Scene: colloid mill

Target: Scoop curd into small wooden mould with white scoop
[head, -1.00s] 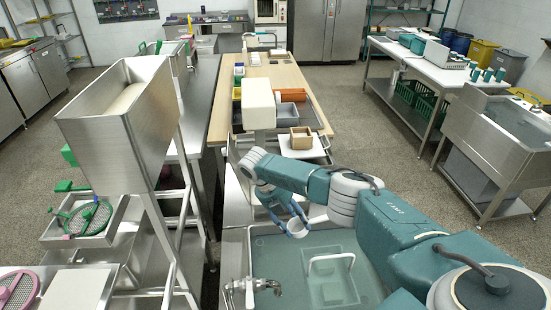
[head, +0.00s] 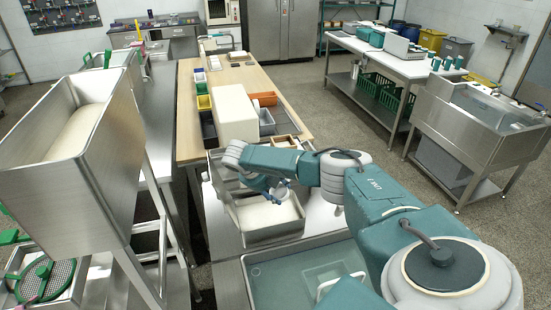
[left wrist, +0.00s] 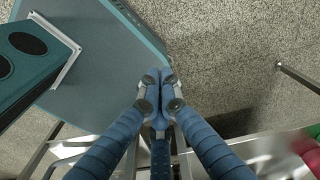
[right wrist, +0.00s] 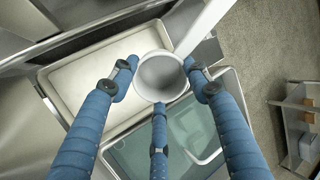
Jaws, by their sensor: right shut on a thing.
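My right gripper (head: 277,190) is shut on the white scoop (right wrist: 160,75). The scoop's round bowl lies between the fingers in the right wrist view, and its handle runs up and to the right; its inside looks empty. It is over or near the steel tray (head: 246,238) holding white curd (head: 262,216); I cannot tell whether they touch. The tray also shows in the right wrist view (right wrist: 48,80). The small wooden mould (head: 285,142) shows beyond my right arm, partly hidden by it. My left gripper (left wrist: 158,90) is empty, its fingers together; it is outside the head view.
A wooden-topped table (head: 225,80) holds a large white block (head: 233,112) and coloured bins. A tall steel hopper (head: 75,150) stands left. A white table (head: 385,48) stands right, with open floor between.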

